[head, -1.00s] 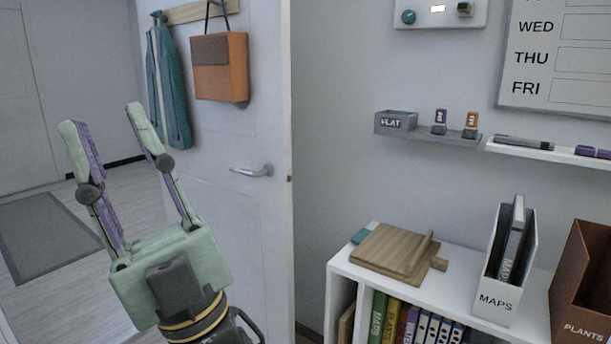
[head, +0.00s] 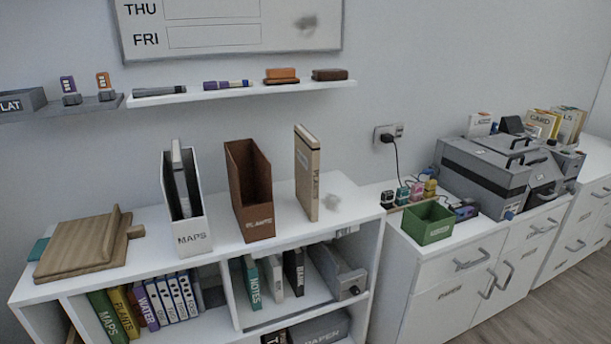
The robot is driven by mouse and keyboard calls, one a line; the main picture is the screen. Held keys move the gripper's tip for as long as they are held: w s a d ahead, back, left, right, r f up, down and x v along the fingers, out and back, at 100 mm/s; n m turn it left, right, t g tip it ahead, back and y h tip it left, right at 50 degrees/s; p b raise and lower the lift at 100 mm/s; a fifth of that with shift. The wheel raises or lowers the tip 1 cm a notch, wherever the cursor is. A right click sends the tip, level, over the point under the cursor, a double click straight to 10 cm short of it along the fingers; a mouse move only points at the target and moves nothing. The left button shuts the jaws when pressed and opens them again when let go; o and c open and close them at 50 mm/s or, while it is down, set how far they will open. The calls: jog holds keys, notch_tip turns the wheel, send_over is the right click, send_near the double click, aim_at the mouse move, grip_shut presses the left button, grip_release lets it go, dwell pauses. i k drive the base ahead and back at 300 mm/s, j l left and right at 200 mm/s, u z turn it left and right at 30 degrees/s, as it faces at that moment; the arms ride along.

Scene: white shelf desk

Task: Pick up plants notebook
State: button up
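A yellow book (head: 122,312) whose spine appears to read PLANTS stands upright in the lower left compartment of the white shelf (head: 335,232). It is between a green MAPS book (head: 104,317) and a purple one. A brown file holder labelled PLANTS (head: 252,195) stands on the shelf top; no book shows in it. A tan book (head: 307,172) stands upright to the right of that holder, with lettering on its front edge too small to read. My gripper is out of view now.
A white MAPS holder (head: 187,205) with a book in it and wooden boards (head: 80,245) stand on the shelf top. A narrow wall ledge (head: 240,92) runs above. A green bin (head: 427,222) and grey case (head: 485,175) stand on the cabinets at right.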

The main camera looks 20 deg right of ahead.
aim_at(307, 147)
jog(key=i+j, duration=0.25)
jog(key=i, duration=0.15)
jog(key=i+j, duration=0.3)
jog(key=i+j+z, duration=0.1)
jog(key=z, duration=0.3)
jog(key=i+j+z, duration=0.15)
jog(key=z, duration=0.2)
jog(key=i+j+z, duration=0.15)
jog(key=z, duration=0.25)
jog(key=i+z, duration=0.15)
jog(key=z, duration=0.15)
jog(key=i+z, duration=0.15)
jog(key=z, duration=0.15)
jog(key=i, duration=0.2)
